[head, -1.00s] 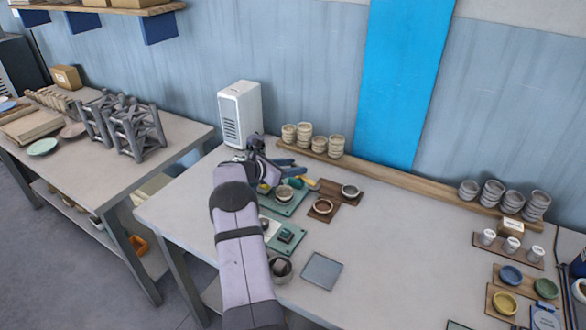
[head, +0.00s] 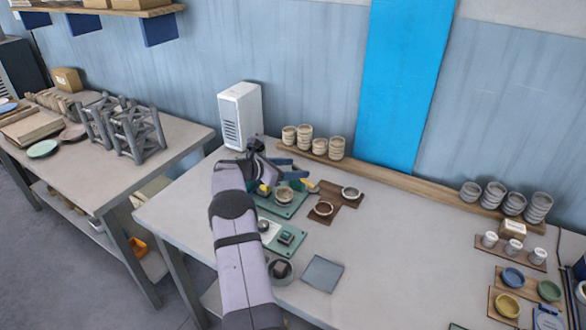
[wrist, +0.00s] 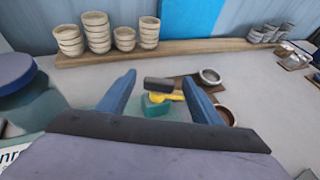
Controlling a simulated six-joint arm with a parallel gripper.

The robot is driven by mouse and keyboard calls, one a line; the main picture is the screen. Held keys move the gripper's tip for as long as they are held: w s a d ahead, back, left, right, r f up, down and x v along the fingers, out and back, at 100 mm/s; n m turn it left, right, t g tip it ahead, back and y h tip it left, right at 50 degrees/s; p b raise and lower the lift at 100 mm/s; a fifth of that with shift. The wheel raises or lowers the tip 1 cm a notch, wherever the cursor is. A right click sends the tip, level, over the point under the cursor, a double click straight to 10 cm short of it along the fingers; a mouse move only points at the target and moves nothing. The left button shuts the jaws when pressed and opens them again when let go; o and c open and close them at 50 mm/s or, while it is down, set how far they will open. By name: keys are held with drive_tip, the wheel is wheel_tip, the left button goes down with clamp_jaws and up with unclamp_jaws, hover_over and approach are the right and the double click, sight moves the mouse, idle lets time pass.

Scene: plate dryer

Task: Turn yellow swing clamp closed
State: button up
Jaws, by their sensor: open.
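The yellow swing clamp (wrist: 168,97) shows in the wrist view as a short yellow lever on a green block (wrist: 157,110), with a dark grey bar (wrist: 158,84) just behind it. In the head view a yellow piece (head: 312,187) shows just right of my gripper's fingers. My gripper (wrist: 159,76) is open, with its two blue fingers on either side of the clamp in the wrist view. No contact with the clamp is visible. In the head view my gripper (head: 292,170) is over the far end of the green fixture plate (head: 290,209) and partly hides it.
Brown boards with small ring-shaped dishes (head: 351,192) lie right of the fixture. Stacked bowls (head: 320,146) stand on a wooden ledge behind. A white box unit (head: 240,115) stands at the back left. A blue round part (wrist: 15,72) is close at left in the wrist view. The middle of the table is clear.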

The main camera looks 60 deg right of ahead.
drive_tip(key=b+v, duration=0.2)
drive_tip(key=v, duration=0.5)
drive_tip(key=shift+a+r, duration=0.15)
